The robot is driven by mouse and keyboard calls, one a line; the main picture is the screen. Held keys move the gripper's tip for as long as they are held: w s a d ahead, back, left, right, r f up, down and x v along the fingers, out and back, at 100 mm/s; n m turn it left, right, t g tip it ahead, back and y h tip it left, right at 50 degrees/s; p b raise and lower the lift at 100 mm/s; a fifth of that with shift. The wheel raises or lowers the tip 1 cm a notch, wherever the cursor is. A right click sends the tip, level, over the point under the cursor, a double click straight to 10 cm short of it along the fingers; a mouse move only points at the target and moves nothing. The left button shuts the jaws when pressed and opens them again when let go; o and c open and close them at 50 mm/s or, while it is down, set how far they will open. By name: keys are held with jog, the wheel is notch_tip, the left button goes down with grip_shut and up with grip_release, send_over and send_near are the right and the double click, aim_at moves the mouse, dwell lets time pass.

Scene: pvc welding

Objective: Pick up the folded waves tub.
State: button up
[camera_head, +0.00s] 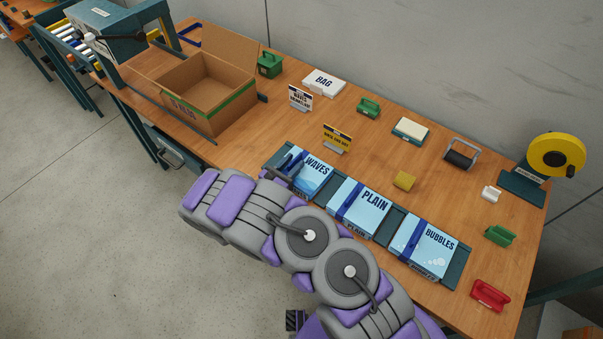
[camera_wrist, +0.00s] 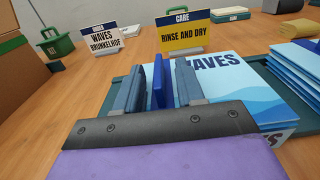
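The waves tub is a flat, light blue pack marked WAVES (camera_head: 313,174) in the left slot of a dark teal tray (camera_head: 458,272). Its printed face (camera_wrist: 238,83) also fills the right middle of the wrist view. My gripper (camera_head: 290,165) is at the tub's left side. In the wrist view my gripper (camera_wrist: 160,84) has its two fingers apart, with an upright dark blue strip (camera_wrist: 158,80) between them. Gaps show on both sides of the strip. My gripper hides part of the tub's left side, and the finger depth is hard to judge.
PLAIN (camera_head: 365,207) and BUBBLES (camera_head: 425,250) packs sit to the right in the tray. A yellow rinse-and-dry sign (camera_head: 337,136) and a waves order sign (camera_head: 299,98) stand behind. An open cardboard box (camera_head: 180,108) is at the back left. Bare table lies between box and tray.

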jog(key=shift+a, duration=0.15)
jog(key=c, duration=0.5)
grip_shut()
